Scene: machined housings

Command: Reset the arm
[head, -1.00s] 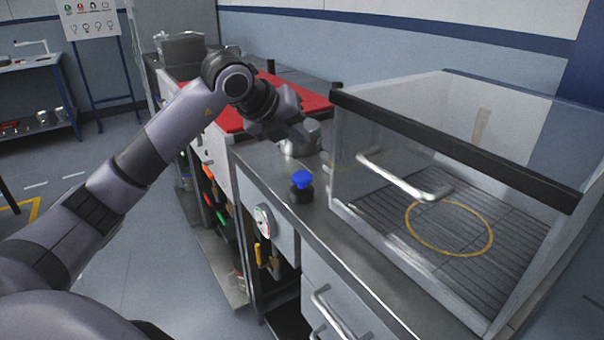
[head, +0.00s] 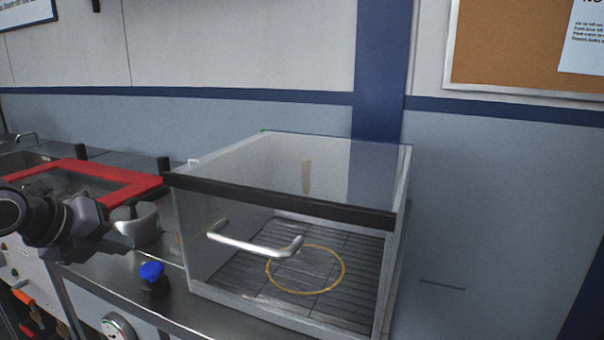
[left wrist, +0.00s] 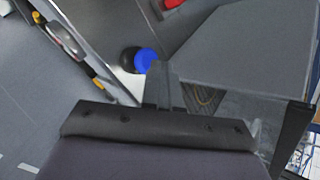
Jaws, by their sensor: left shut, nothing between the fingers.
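My left arm enters the head view at the left edge, and its gripper (head: 125,238) hangs over the metal counter, left of the glass case. In the left wrist view its fingers (left wrist: 162,88) are closed together with nothing between them. A blue-topped black knob (head: 152,273) stands on the counter just right of and in front of the gripper. It also shows in the left wrist view (left wrist: 143,61), beyond the fingertips. My right gripper is in neither view.
A glass case (head: 285,180) with a silver handle (head: 255,243) stands on the counter (head: 190,315). A yellow ring (head: 306,291) marks its slatted floor. A red-framed unit (head: 110,180) is behind the arm at left. A gauge (head: 116,326) sits on the counter front.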

